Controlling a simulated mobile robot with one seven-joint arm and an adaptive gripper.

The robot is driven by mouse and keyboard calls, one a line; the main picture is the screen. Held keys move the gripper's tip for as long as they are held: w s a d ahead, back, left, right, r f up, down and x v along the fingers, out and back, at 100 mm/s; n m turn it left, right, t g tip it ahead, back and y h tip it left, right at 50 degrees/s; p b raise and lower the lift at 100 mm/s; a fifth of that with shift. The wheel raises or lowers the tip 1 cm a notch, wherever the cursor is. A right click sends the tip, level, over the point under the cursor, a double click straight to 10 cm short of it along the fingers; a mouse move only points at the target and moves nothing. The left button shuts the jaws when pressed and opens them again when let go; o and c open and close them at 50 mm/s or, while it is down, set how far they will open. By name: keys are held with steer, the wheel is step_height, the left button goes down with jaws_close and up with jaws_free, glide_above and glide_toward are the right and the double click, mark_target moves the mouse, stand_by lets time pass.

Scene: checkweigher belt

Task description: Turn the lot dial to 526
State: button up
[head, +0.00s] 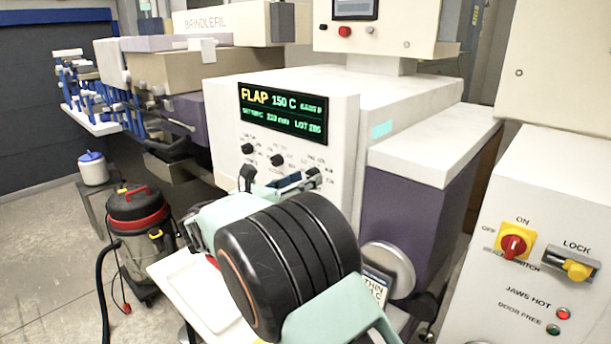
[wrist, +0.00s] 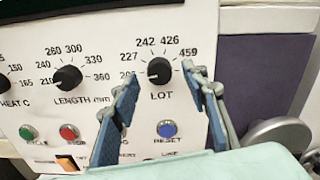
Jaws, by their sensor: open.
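The lot dial (wrist: 159,71) is a round black knob above the word LOT on the white panel in the wrist view. Readable numbers around it include 227, 242, 426 and 459; I do not make out a 526. A light mark shows on the knob's left side, but its exact setting is unclear. My gripper (wrist: 161,75) is open, with one blue-padded finger on each side of the dial in the picture. Whether the pads touch it cannot be told. In the head view the black arm hides part of the panel. The green display (head: 283,115) shows a LOT number, too blurred to read surely.
The length dial (wrist: 67,78) is left of the lot dial. Below are a blue reset button (wrist: 167,129), a red button (wrist: 69,132), a green button (wrist: 28,132) and an orange switch (wrist: 68,163). A white control cabinet (head: 545,210) stands at the right.

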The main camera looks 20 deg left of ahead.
steer(key=shift+w+d, duration=0.2)
steer(key=shift+w, duration=0.4)
jaws_close()
